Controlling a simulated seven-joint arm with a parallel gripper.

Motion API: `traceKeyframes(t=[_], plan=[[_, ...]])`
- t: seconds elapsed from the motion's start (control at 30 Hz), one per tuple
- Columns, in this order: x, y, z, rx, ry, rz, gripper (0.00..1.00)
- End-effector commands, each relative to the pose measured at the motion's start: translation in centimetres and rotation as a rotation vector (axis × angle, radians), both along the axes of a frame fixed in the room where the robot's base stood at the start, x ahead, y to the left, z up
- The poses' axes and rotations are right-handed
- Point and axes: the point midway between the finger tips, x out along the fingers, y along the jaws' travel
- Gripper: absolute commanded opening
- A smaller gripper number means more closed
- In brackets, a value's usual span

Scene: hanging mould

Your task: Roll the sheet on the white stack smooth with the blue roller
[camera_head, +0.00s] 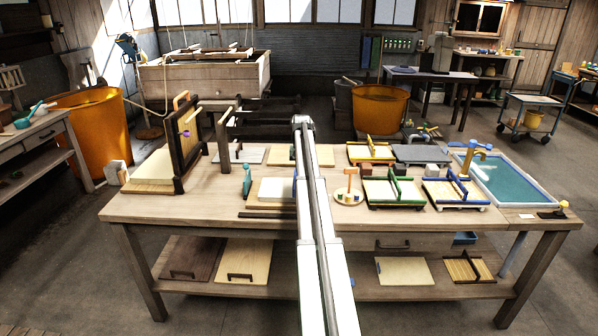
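A low white stack (274,189) lies on the workbench (222,207), just left of my arm. My arm covers its right end. A separate sheet on its top cannot be made out at this size. A small blue piece (295,184) shows at the stack's right end, against my arm. It may be part of the blue roller, but most of it is hidden. My arm rises through the middle of the picture over the bench. My gripper cannot be made out, so whether it holds anything does not show.
A teal-handled tool (247,181) stands left of the stack. A dark upright frame (186,143) stands further left. A round dish (348,197) with a wooden tool, green-edged (394,190) and blue-edged (453,191) framed trays, and a water basin (512,180) stand right of my arm.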

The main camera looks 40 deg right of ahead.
Motion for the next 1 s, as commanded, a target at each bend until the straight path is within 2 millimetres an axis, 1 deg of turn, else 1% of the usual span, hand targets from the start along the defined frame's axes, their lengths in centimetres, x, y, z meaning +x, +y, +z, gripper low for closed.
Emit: traceKeyframes(t=[0.03, 0.4, 1.0], plan=[[-0.2, -0.1, -0.3, 0.003, 0.003, -0.001, 0.0], [-1.4, -1.3, -0.1, 0.004, 0.004, -0.001, 0.0], [0.2, 0.3, 0.3, 0.002, 0.002, 0.0, 0.0]])
